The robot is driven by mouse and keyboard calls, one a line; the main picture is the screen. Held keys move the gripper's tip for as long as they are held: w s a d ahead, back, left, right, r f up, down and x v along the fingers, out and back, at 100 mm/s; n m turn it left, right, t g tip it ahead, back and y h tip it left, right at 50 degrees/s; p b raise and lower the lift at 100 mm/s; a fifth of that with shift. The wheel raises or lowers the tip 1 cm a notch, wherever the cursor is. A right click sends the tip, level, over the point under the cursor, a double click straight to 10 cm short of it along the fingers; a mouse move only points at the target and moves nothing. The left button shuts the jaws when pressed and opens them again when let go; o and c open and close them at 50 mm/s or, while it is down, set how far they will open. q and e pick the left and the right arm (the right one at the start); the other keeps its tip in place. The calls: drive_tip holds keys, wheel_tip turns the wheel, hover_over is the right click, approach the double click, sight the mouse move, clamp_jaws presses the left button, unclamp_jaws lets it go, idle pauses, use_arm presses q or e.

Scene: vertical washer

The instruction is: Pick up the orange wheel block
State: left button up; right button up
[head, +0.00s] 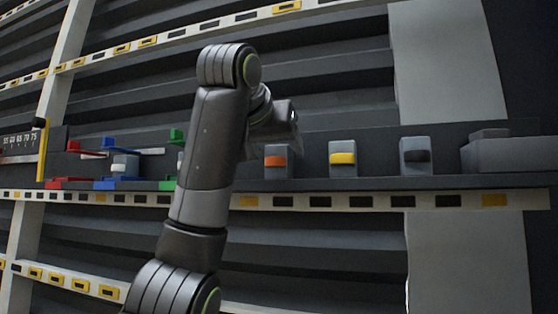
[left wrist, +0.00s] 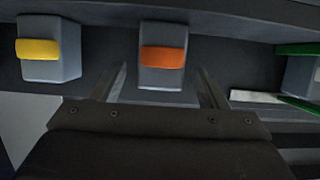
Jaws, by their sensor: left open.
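The orange wheel block is a grey block with an orange wheel part (head: 276,161) on its face, standing on the shelf ledge in the head view. In the left wrist view the orange wheel block (left wrist: 161,66) is at the top centre. My left gripper (left wrist: 162,70) is open, with one finger toward each side of the block's near end. Nothing is held, and I cannot tell whether the fingers touch the block. In the head view my left arm reaches up in front of the shelf, and its fingers are not clearly seen. My right gripper is not in view.
A grey block with a yellow wheel (head: 343,158) stands right of the orange one, then one with a dark wheel (head: 416,156). Red, blue and green holders (head: 118,168) stand to the left. The shelf edge (head: 330,202) carries black and yellow labels.

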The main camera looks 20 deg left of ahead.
use_arm(q)
drive_tip(key=c, duration=1.1)
drive_tip(key=shift+r, duration=0.1)
